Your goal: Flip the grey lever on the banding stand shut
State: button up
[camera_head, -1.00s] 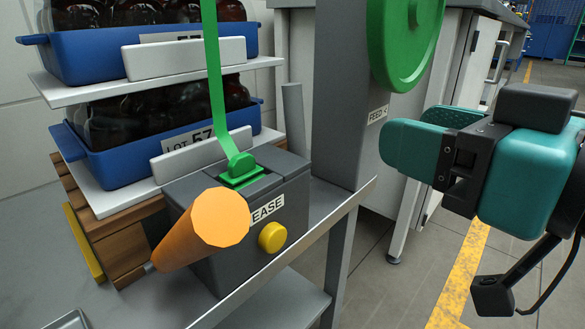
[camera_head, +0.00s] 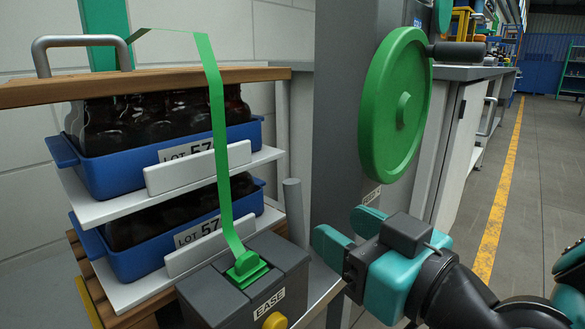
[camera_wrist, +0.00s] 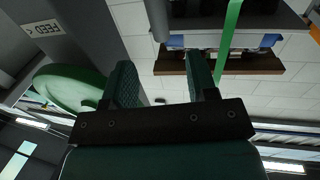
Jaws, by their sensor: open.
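The banding stand's grey block (camera_head: 245,285) with a RELEASE-type label, partly cut off, stands at bottom centre in the head view. A plain grey upright bar (camera_head: 294,212), which looks like the lever, stands behind the block. A grey rounded bar end (camera_wrist: 158,18), perhaps the same bar, shows at the top of the wrist view, beyond the gap between my fingers. My gripper (camera_head: 348,234) is open and empty, right of the bar and apart from it in the picture, in front of the grey column. Its teal fingers (camera_wrist: 161,82) show apart in the wrist view.
A green strap (camera_head: 218,120) runs from the crate stack down to the block. Blue crates (camera_head: 160,150) of dark bottles stand at left. A green wheel (camera_head: 395,105) on the grey column (camera_head: 343,90) is above my gripper. Open floor lies at right.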

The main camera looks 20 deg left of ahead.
aim_at(298, 199)
jog(key=p+x, duration=0.7)
jog(key=x, duration=0.2)
jog(key=shift+w+a+r, duration=0.1)
jog(key=shift+w+r, duration=0.05)
jog(key=shift+r, duration=0.05)
jog(key=shift+w+a+f, duration=0.2)
jog(key=shift+w+a, duration=0.2)
jog(key=shift+a, duration=0.15)
grip_shut()
